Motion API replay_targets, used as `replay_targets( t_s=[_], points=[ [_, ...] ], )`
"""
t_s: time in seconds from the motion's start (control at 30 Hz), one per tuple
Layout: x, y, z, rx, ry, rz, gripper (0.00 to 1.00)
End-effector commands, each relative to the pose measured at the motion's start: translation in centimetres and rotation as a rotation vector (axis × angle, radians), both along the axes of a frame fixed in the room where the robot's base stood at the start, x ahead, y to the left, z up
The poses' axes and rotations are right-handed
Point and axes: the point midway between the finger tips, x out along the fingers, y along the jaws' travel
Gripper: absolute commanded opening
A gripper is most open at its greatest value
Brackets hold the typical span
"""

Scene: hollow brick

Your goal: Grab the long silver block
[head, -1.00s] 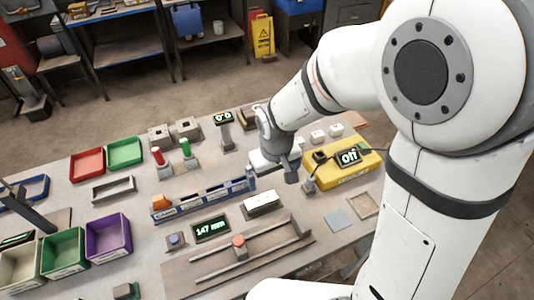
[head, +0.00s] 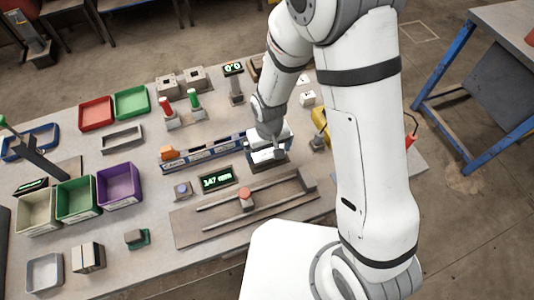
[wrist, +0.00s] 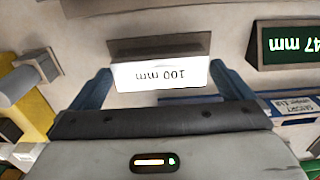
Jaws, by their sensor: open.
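A long grey-silver block (wrist: 160,46) with a white face reading "100 mm" upside down lies ahead of my gripper in the wrist view. My gripper (wrist: 160,82) is open, with one dark blue finger to each side of the block's white face. I cannot tell how far the fingertips are above or beside it. In the head view my gripper (head: 275,150) is over the block's spot beside the blue rail, and hides part of it.
A green display reading 147 mm (head: 217,179) stands just left of the block. A slotted board with a red knob (head: 246,195) lies in front. The blue rail (head: 205,151) is behind left. Colored bins (head: 120,183) stand farther left.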

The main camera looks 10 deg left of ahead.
Motion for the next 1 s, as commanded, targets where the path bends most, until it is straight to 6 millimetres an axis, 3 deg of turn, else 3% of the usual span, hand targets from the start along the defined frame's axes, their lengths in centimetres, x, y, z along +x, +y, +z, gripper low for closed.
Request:
replay_targets(
  t_s=[0.2,0.47,1.0],
  points=[
    [0.0,0.0,-1.8,-0.001,0.001,0.001,1.00],
    [0.0,0.0,-2.0,0.001,-0.001,0.001,1.00],
    [-0.1,0.1,-2.0,0.000,0.000,0.002,0.57]
  ],
)
